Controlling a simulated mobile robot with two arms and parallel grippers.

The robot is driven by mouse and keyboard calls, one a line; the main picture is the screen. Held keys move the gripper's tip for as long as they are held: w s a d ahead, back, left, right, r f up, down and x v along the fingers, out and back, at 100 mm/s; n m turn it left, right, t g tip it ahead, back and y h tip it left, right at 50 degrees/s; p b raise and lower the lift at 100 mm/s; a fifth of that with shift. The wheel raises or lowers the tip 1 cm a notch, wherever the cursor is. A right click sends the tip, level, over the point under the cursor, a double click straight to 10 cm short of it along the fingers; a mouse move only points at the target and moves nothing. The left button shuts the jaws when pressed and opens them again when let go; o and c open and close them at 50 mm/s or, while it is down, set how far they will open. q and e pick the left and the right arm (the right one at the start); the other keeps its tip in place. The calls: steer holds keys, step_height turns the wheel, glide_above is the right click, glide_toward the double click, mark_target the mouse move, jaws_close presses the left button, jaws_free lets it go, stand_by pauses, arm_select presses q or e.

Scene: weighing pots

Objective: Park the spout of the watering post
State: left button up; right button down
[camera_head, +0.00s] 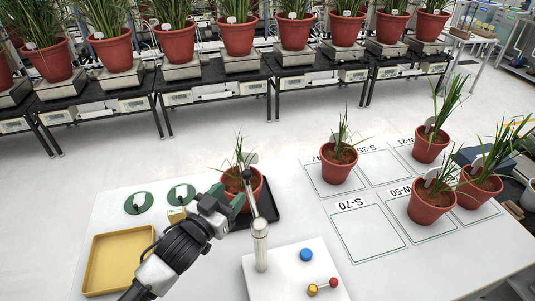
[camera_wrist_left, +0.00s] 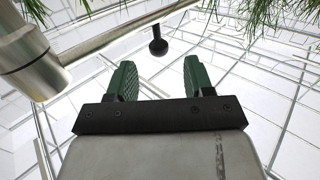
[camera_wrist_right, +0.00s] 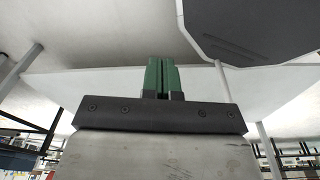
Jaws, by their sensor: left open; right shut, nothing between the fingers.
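The watering post (camera_head: 260,248) is a silver column on a white base plate (camera_head: 280,277). Its thin spout (camera_head: 251,199) points away from me over a potted plant (camera_head: 258,186) on a black tray (camera_head: 268,215). In the left wrist view the post (camera_wrist_left: 32,62) is at the left, the spout (camera_wrist_left: 118,32) runs up to the right, and a black knob (camera_wrist_left: 158,46) shows beyond the fingers. My left gripper (camera_head: 241,199) is open beside the spout, and its empty fingers also show in the left wrist view (camera_wrist_left: 159,80). My right gripper (camera_wrist_right: 162,76) is shut and empty, outside the head view.
The base plate carries a blue button (camera_head: 306,254) and a lever with yellow and red balls (camera_head: 323,287). A yellow tray (camera_head: 118,262) and green discs (camera_head: 138,203) lie left. Several potted plants stand right, around marked squares such as S-70 (camera_head: 366,232). Pale surfaces surround my right gripper.

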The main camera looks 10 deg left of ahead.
mark_target(249, 171)
arm_select(q)
steer(key=shift+w+d+r+p, duration=0.15)
steer(key=shift+w+r+p, duration=0.05)
steer(key=shift+r, duration=0.2)
steer(key=shift+w+d+r+p, duration=0.1)
steer(key=shift+w+r+p, duration=0.1)
steer(key=shift+r, duration=0.2)
steer(key=x, duration=0.3)
steer(key=shift+w+d+p, duration=0.1)
steer(key=shift+d+p, duration=0.1)
steer(key=shift+p, duration=0.1)
steer(key=x, duration=0.5)
steer(key=shift+f+p, duration=0.2)
steer(key=shift+p, duration=0.15)
steer(key=shift+w, duration=0.15)
steer(key=shift+c, duration=0.5)
steer(key=c, duration=0.7)
jaws_close()
arm_select(e)
steer(key=s, duration=0.1)
steer(key=s+r, duration=0.1)
steer(key=s+a+r, duration=0.1)
steer(key=s, duration=0.1)
steer(key=shift+r, duration=0.1)
